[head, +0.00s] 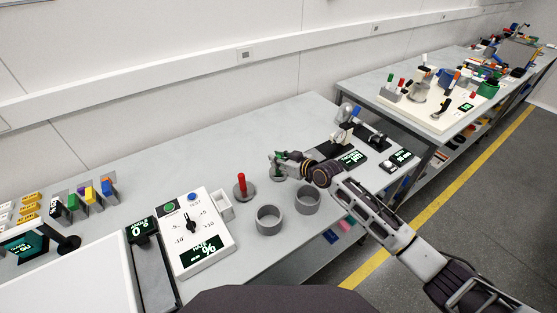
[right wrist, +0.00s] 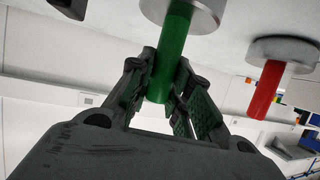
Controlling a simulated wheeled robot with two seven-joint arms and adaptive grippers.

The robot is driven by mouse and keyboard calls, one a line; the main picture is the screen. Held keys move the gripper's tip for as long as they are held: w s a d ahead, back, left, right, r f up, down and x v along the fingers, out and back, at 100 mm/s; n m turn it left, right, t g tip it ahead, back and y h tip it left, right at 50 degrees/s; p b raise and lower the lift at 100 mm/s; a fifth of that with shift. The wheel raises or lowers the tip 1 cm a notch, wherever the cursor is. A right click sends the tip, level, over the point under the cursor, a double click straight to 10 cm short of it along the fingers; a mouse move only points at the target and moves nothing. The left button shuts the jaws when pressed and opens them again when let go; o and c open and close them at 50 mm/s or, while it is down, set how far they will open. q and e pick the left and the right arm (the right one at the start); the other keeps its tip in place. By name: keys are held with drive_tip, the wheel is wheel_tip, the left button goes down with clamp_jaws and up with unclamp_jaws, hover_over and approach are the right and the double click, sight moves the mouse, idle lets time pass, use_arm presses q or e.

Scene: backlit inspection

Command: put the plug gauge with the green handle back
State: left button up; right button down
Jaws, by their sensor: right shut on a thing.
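The green-handled plug gauge (right wrist: 172,50) shows in the right wrist view, its green handle between the two fingers of my right gripper (right wrist: 165,85). The handle meets a round grey body at the top of that view. In the head view my right gripper (head: 277,160) covers most of the handle, and a grey round part (head: 278,175) shows just under it at the bench top. I cannot tell whether that part is the gauge's own body or a holder. My left gripper is not in view.
A red-handled gauge (head: 241,184) stands upright on a round grey base just left of my gripper. Two grey rings (head: 268,220) (head: 308,200) lie in front on the bench (head: 150,185). A white control box (head: 195,232) stands left; a black device (head: 372,138) stands right.

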drive_tip(key=c, duration=1.3)
unclamp_jaws()
drive_tip(key=shift+r, duration=0.1)
drive_tip(key=shift+d, duration=0.1)
drive_tip(key=v, duration=1.2)
